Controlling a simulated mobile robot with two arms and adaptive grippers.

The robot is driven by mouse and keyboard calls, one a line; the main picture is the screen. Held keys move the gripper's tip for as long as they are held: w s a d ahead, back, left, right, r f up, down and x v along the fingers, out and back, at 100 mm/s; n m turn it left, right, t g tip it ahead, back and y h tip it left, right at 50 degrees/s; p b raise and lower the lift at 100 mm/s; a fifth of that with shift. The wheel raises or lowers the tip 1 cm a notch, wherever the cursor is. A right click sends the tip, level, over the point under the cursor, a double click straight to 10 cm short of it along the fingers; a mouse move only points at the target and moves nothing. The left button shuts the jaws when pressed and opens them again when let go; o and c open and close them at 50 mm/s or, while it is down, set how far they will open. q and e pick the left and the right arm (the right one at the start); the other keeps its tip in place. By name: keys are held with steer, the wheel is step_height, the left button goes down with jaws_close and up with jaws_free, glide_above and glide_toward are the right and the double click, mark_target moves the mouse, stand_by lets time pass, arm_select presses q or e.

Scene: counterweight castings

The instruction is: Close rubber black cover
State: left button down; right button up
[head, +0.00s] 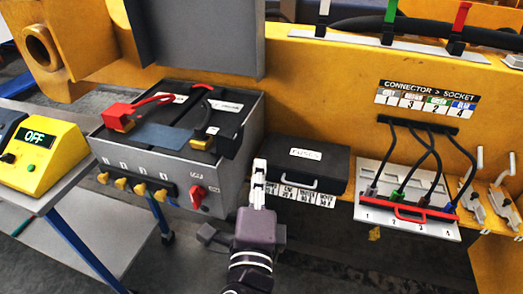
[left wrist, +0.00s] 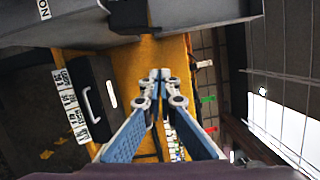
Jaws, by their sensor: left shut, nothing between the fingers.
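A black cover (head: 305,155) with a white label and a light handle on its front lies over a low box on the yellow frame. It looks lowered, with no gap that I can make out. It also shows in the left wrist view (left wrist: 96,75), turned on its side. My left gripper (head: 259,172) is shut and empty, fingers pointing up, just left of the cover's front left corner in the head view. The closed fingertips also show in the left wrist view (left wrist: 159,80), apart from the cover. My right gripper is not in view.
Left stands an open grey battery box (head: 170,150) with a red switch (head: 197,194) and a raised grey lid (head: 195,40). A yellow OFF unit (head: 42,150) is far left. Right is a connector panel (head: 408,215) with a red handle and hanging cables.

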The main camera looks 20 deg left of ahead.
arm_select(q)
steer(key=w+a+p, duration=0.4)
steer(key=w+a, duration=0.2)
steer(key=w, duration=0.3)
steer(key=shift+w+r+p, duration=0.3)
steer(key=shift+r+p, duration=0.05)
steer(key=shift+r, duration=0.05)
steer(key=shift+w, duration=0.1)
